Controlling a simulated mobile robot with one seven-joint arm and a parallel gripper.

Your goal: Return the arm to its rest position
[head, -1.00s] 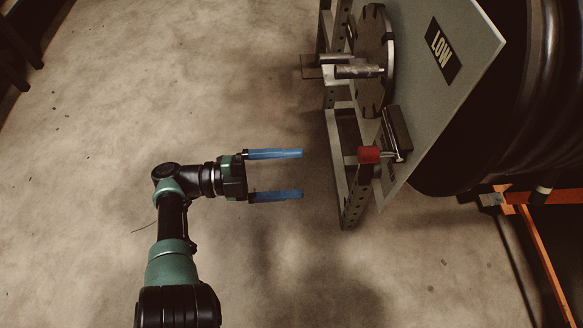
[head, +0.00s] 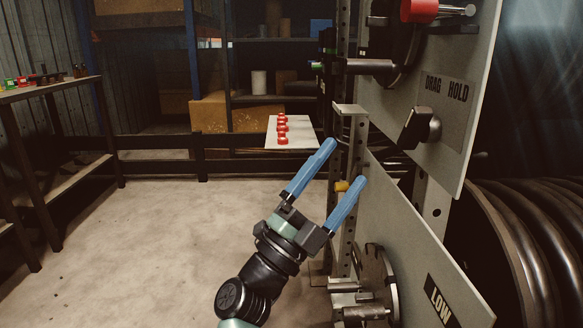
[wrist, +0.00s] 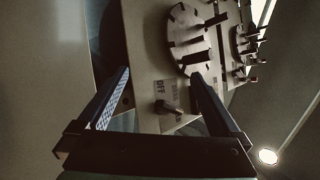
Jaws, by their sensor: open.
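My gripper (head: 333,165) has two long blue fingers spread apart with nothing between them. In the head view it points up and to the right, in front of the metal frame of the crimper rig. My arm comes up from the bottom middle of that view. In the wrist view my gripper (wrist: 160,88) is also open, its fingers dark. Beyond the fingers there, a panel carries a round disc (wrist: 190,38) with several pegs and a small knob (wrist: 165,106) beside an OFF label.
Upright panels (head: 400,235) labelled DRAG HOLD and LOW stand close on the right, with a red-ended handle (head: 420,10) at the top. Coiled black hoses (head: 520,235) lie behind. A white board (head: 300,128) holds several red pieces. A bench (head: 50,88) stands left; the middle floor is clear.

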